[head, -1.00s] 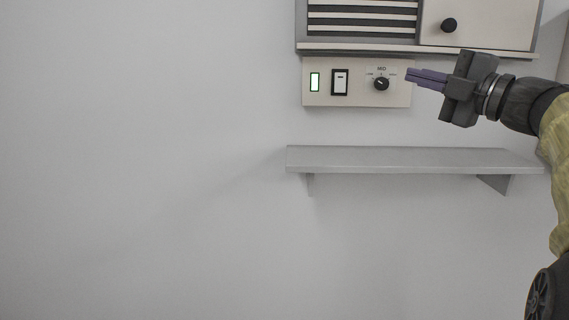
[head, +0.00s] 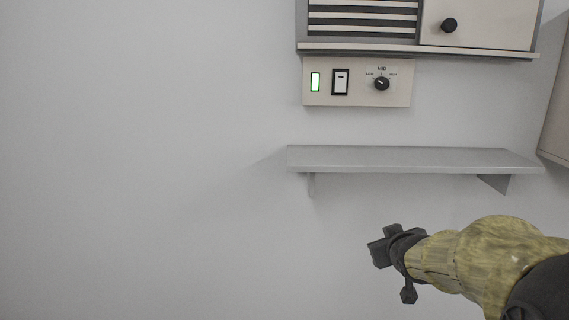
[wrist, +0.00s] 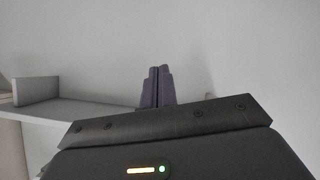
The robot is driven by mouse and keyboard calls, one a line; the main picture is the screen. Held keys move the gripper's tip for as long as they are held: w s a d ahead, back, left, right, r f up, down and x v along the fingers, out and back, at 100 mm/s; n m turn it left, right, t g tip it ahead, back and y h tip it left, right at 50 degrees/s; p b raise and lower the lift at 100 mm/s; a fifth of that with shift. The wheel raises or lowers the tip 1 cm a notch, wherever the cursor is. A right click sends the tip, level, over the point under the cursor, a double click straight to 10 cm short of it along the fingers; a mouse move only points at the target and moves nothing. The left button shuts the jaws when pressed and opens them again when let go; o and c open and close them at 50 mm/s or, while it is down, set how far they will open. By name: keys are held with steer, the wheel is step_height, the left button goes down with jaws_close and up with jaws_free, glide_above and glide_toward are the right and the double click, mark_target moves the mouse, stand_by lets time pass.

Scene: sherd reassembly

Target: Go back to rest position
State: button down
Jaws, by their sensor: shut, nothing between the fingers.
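My gripper shows in the wrist view (wrist: 156,88) with its two purple fingers pressed together and nothing between them. The control panel (head: 430,0) is not touched by my gripper.
A grey shelf (head: 410,160) juts from the wall above my gripper and shows at the left in the wrist view (wrist: 75,112). A switch panel (head: 357,98) with a green light, rocker and knob is above it. The wall at left is bare.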

steer(key=s+a+f+m+g, duration=0.1)
steer(key=s+a+f+g, duration=0.1)
steer(key=s+f, duration=0.4)
steer(key=s+a+f+m+g+y, duration=0.1)
steer(key=s+a+f+g, duration=0.2)
steer(key=s+f, duration=0.3)
steer(key=s+a+f+g, duration=0.3)
steer(key=s+f, duration=0.3)
steer(key=s, duration=0.2)
steer(key=shift+m+g, duration=0.4)
steer(key=shift+g, duration=0.4)
